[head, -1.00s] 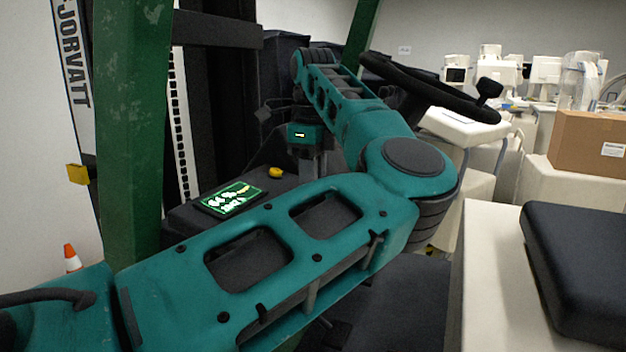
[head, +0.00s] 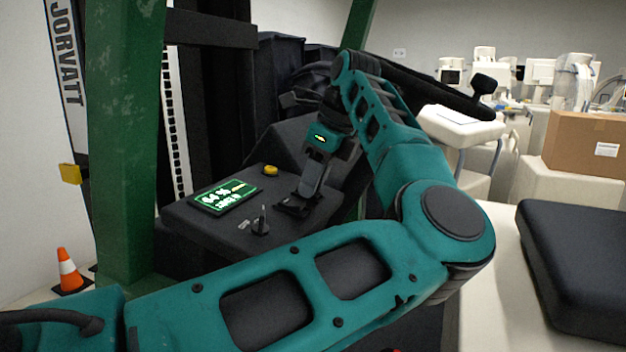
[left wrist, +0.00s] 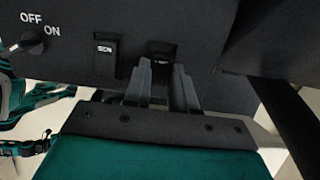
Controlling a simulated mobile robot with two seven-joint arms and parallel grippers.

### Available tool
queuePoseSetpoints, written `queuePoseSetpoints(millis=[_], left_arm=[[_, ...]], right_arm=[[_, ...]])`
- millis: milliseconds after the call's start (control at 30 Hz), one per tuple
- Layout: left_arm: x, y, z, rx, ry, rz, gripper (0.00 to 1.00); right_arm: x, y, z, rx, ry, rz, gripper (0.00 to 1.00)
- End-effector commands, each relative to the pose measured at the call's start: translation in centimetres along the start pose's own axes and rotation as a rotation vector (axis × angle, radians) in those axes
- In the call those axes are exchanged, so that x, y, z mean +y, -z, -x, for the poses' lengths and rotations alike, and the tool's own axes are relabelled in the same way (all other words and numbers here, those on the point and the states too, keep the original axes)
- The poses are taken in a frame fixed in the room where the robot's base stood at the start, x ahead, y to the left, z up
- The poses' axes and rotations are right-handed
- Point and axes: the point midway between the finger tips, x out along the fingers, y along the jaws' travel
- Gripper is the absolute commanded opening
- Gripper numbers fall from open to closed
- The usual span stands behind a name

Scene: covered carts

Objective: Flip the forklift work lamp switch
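The dark control panel (head: 190,228) stands in the middle of the head view. In the left wrist view, a dark rocker switch with a small pale symbol (left wrist: 105,50) sits left of my fingers. A second dark rocker (left wrist: 163,52) lies just beyond the fingertips, partly hidden. I cannot tell which one is the work lamp switch. My left gripper (head: 306,192) points down at the panel; its fingers (left wrist: 162,68) stand a small gap apart with nothing between them. I cannot tell whether the tips touch the panel. My right gripper is not in view.
The panel carries a lit display (head: 225,196), a yellow button (head: 270,170) and an OFF/ON knob (left wrist: 28,44). A steering wheel (head: 430,85) is behind my left arm. A green post (head: 125,140) stands left. A black seat pad (head: 580,265) is at right.

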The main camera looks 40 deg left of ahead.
Motion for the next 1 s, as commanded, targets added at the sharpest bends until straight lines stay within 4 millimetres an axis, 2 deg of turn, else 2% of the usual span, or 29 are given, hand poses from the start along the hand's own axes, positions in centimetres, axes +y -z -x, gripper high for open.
queuePoseSetpoints(millis=[33, 267, 567, 733, 1000], left_arm=[[0.0, -0.1, 0.0, -0.001, 0.0, 0.001, 0.29], [0.0, 0.0, 0.0, 0.0, 0.0, 0.0, 0.51], [0.0, 0.0, 0.4, 0.001, 0.001, 0.0, 0.51], [-0.1, -0.1, 2.8, 0.001, 0.004, -0.001, 0.51], [0.0, -0.1, 8.9, 0.001, 0.003, -0.002, 0.51]], right_arm=[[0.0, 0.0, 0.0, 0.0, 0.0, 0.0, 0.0], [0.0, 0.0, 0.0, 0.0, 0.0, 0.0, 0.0], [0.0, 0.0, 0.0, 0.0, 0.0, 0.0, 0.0], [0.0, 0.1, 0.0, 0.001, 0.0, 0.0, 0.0], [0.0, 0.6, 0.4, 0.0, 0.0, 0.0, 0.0]])
